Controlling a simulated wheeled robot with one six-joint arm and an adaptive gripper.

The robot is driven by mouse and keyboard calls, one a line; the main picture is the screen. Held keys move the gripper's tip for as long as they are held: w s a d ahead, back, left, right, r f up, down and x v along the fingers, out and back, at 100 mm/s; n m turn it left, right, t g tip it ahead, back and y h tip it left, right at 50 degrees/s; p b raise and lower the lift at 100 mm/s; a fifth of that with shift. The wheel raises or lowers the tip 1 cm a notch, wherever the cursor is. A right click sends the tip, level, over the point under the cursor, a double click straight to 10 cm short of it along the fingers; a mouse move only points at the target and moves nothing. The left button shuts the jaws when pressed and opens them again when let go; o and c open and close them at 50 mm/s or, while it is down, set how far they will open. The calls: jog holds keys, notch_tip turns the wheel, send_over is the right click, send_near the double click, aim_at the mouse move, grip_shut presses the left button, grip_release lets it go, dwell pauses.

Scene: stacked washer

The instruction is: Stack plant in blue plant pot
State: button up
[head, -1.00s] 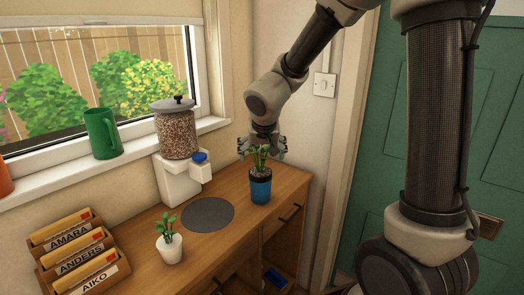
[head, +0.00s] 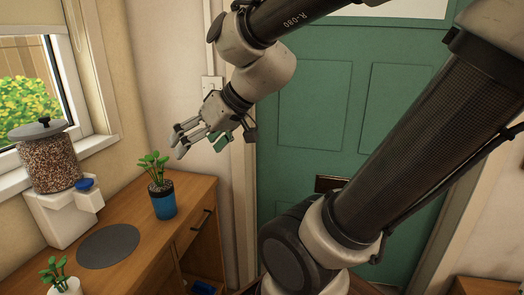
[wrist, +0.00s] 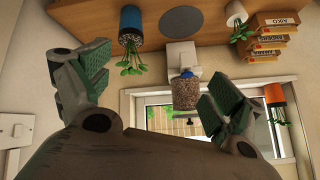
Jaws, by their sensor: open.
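A leafy green plant (head: 153,168) stands upright in the blue plant pot (head: 163,203) on the wooden cabinet top. A dark band shows at the pot's rim, below the leaves. Both also show upside down in the wrist view, the plant (wrist: 130,58) and the blue pot (wrist: 131,20). My gripper (head: 196,140) is open and empty, above and to the right of the plant, apart from it. In the wrist view my gripper's (wrist: 150,95) two green-padded fingers are spread wide with nothing between them. A second plant (head: 52,272) is in a white pot (head: 65,288).
A dark round mat (head: 108,246) lies on the cabinet top (head: 140,210). A dispenser (head: 45,163) filled with brown pieces stands at the back left by the window. A green door (head: 330,120) is behind my arm. Labelled letter holders (wrist: 272,35) and an orange pot (wrist: 275,95) show in the wrist view.

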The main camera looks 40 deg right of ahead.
jog(key=s+d+f+m+g+h, duration=0.1)
jog(key=s+d+m+g+h, duration=0.1)
jog(key=s+d, duration=0.8)
jog(key=g+h, duration=0.1)
jog(key=h, duration=0.1)
jog(key=shift+d+f+h, duration=0.15)
jog(key=shift+d+h, duration=0.15)
jog(key=shift+d, duration=0.05)
